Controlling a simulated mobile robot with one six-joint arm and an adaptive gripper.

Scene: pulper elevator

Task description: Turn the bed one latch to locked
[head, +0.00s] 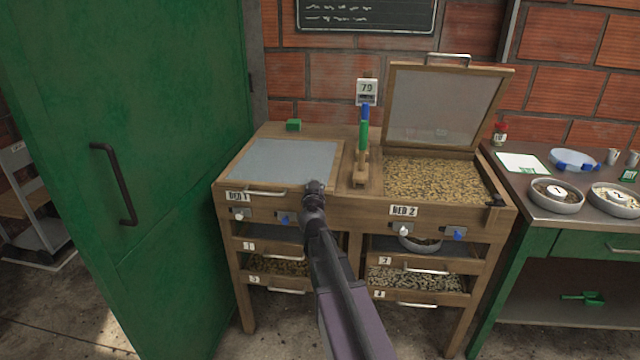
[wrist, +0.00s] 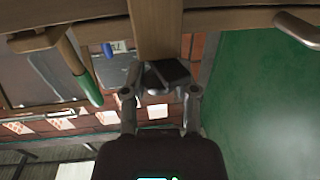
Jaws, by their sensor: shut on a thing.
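Bed one (head: 285,160) has its grey lid down, with the BED 1 label (head: 238,197) on its wooden front. My gripper (head: 316,188) is at the front right corner of bed one and hides the latch there in the head view. In the wrist view my gripper (wrist: 164,76) is shut on a small dark piece, the bed one latch (wrist: 168,73), against a wooden post. Whether the latch stands at locked cannot be told. A similar dark latch (head: 495,202) sits at the front right corner of bed two.
The bed two lid (head: 445,105) stands open over grain. Blue knobs (head: 285,218) and drawers are on the front below. A green cabinet (head: 130,180) stands close on the left; a side table (head: 540,200) is at right.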

